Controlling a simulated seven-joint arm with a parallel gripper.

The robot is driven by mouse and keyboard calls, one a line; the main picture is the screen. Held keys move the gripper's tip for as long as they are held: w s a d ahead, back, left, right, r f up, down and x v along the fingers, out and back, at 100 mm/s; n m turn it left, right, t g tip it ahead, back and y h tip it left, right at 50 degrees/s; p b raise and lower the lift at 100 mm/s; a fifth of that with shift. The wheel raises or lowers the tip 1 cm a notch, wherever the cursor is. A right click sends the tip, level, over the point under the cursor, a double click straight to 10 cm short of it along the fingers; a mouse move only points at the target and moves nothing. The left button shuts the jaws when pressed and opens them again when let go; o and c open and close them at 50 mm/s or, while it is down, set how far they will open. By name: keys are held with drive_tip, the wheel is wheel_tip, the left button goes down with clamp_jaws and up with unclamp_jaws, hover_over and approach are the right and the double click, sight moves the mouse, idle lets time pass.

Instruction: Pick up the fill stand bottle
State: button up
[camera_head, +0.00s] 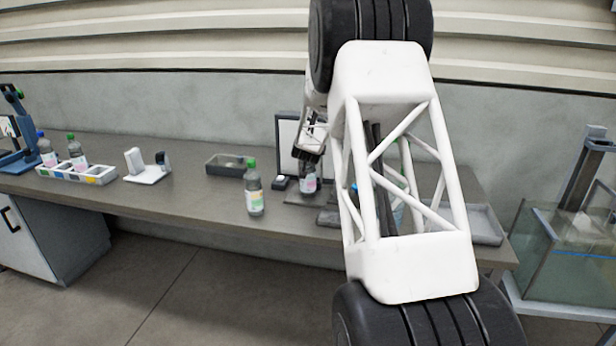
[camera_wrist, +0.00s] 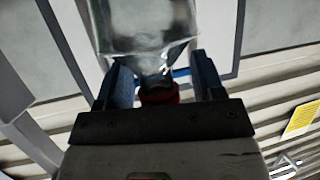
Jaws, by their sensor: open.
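The fill stand bottle (camera_head: 309,184) stands upright at the dark fill stand (camera_head: 285,132), with its upper part hidden by my gripper in the head view. In the wrist view the clear bottle (camera_wrist: 140,22) has a red cap (camera_wrist: 159,94). My gripper (camera_head: 307,158) is right above the bottle. In the wrist view my gripper (camera_wrist: 160,68) is open, with one blue-grey finger on each side of the bottle's neck and cap. I cannot tell whether either finger touches it.
A green-capped bottle (camera_head: 254,190) stands on the bench (camera_head: 200,205) left of the stand, near a grey tray (camera_head: 215,165). A white rack (camera_head: 75,177) with bottles is at the far left. A glass tank (camera_head: 560,250) stands right of the bench.

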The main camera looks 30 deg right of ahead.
clamp_jaws()
idle(0.4)
drive_tip(key=shift+r, duration=0.2)
drive_tip(key=shift+r, duration=1.5)
drive_tip(key=shift+s+r, duration=0.1)
drive_tip(key=shift+r, duration=0.1)
drive_tip(key=s+a, duration=0.3)
drive_tip(key=s, duration=0.4)
drive_tip(key=s+a+r, duration=0.1)
drive_tip(key=s+a, duration=0.2)
drive_tip(key=s, duration=0.4)
drive_tip(key=shift+a+r, duration=0.2)
drive_tip(key=shift+a, duration=0.2)
drive_tip(key=shift+s, duration=0.1)
